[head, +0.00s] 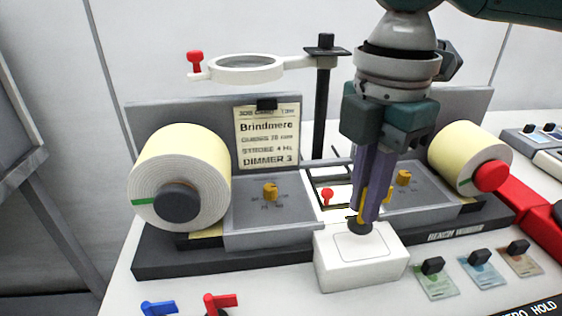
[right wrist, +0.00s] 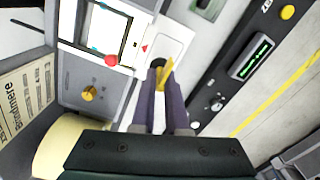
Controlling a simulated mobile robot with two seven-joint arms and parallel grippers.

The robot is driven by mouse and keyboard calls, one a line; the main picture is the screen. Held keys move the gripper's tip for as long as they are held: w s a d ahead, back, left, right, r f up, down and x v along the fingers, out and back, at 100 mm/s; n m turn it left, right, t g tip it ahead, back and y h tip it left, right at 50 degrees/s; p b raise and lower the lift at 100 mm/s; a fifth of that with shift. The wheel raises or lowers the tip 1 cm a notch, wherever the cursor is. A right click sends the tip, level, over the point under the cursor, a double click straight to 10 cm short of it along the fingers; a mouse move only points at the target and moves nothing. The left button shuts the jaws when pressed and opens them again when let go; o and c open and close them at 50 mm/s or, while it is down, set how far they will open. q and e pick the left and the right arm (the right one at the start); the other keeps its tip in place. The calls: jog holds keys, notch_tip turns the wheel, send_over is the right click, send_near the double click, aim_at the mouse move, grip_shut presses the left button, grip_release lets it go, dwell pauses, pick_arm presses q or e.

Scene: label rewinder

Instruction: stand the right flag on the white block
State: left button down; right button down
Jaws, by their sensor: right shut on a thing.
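The white block (head: 362,270) stands at the front middle of the machine, with a thin outlined square on its top. My right gripper (head: 366,212) points down over the block's back edge, its purple fingers shut on a yellow flag (head: 362,203) with a dark round base (head: 360,227). The flag is upright, its base at or just above the block top; I cannot tell whether they touch. In the right wrist view, the yellow flag (right wrist: 167,77) shows between the fingertips, beside the pale block (right wrist: 178,32). A blue flag (head: 158,309) and a red flag (head: 221,302) show at the lower left. My left gripper is not in view.
Behind the block is the rewinder, with label rolls at left (head: 208,168) and right (head: 462,150). A black post (head: 322,110) carries a magnifier ring (head: 246,68). Several coloured cards with black knobs (head: 432,266) lie at the right.

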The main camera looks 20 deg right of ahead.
jog(key=shift+f, duration=1.5)
jog(key=c, duration=0.9)
grip_release()
notch_tip(320, 180, up, 12)
jog(key=shift+r+p, duration=0.1)
jog(key=shift+p, duration=0.25)
